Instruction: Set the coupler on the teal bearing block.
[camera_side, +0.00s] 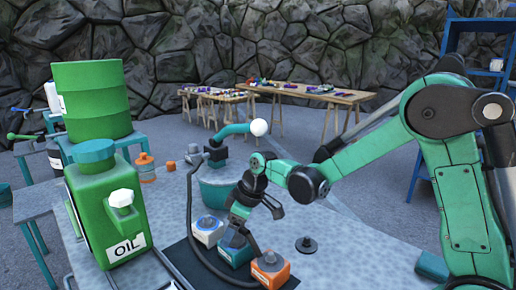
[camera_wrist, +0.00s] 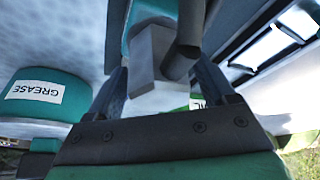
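The teal bearing block (camera_side: 235,257) stands on a dark base plate on the table, between a white-and-blue block and an orange block in the side view. My gripper (camera_side: 238,230) is low over it, tilted down. In the wrist view a grey piece, seemingly the coupler (camera_wrist: 150,55), sits between the dark fingers (camera_wrist: 157,45) with no clear gap on either side. Its lower end is at the teal block's top; whether it is seated there is hidden. A dark part lies against its right side.
The white-and-blue block (camera_side: 207,238) and orange block (camera_side: 271,274) stand close on either side. A dark cable (camera_side: 189,205) loops down to the plate (camera_side: 178,256). A dark knobbed disc (camera_side: 307,245) lies to the right.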

